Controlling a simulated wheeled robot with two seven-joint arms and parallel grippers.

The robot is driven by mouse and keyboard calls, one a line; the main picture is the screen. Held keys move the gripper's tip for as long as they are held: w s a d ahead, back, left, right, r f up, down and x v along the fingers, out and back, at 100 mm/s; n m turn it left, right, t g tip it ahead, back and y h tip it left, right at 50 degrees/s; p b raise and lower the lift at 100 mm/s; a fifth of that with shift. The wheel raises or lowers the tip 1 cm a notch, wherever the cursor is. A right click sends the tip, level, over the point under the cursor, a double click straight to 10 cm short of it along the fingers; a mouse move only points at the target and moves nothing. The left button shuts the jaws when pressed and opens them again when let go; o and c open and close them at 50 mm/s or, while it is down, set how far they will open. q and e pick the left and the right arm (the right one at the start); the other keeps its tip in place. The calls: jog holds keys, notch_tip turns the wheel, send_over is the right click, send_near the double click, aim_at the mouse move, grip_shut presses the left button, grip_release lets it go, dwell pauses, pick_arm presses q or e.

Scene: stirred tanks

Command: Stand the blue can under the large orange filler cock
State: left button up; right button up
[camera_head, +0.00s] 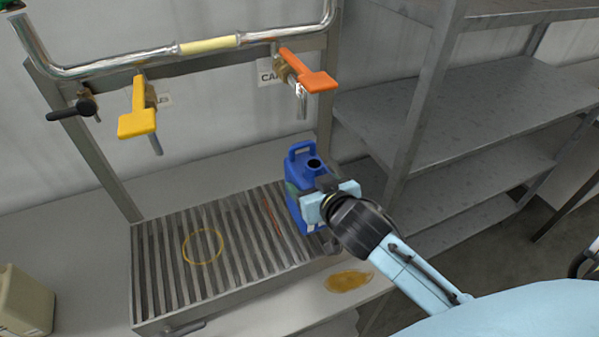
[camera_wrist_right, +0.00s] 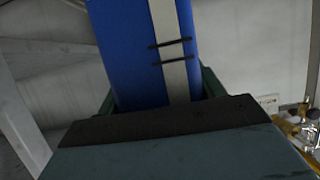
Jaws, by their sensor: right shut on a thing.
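The blue can (camera_head: 298,205), with a top handle and a dark open mouth, is upright at the right end of the slatted grate (camera_head: 160,262). My right gripper (camera_head: 325,203) is shut on it from the right. In the right wrist view the blue can (camera_wrist_right: 130,45) shows a pale stripe with two dark marks, between the jaws. The large orange filler cock (camera_head: 312,80) is on the pipe above the can; its spout (camera_head: 302,105) points down. I cannot tell whether the can's base touches the grate. My left gripper is out of view.
A yellow cock (camera_head: 138,112) and a black-handled cock (camera_head: 75,108) hang left along the pipe. A beige can (camera_head: 24,300) stands at lower left. Grey shelves (camera_head: 470,110) are at right.

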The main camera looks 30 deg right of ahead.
jog(key=w, duration=0.6)
jog(key=shift+w+d+p, duration=0.15)
jog(key=shift+d+p, duration=0.05)
jog(key=shift+p, duration=0.1)
jog(key=shift+w+f, duration=0.1)
jog(key=shift+f, duration=1.65)
jog(key=o, duration=1.1)
jog(key=shift+f, duration=0.1)
jog(key=shift+c, duration=0.2)
jog(key=v, duration=1.2)
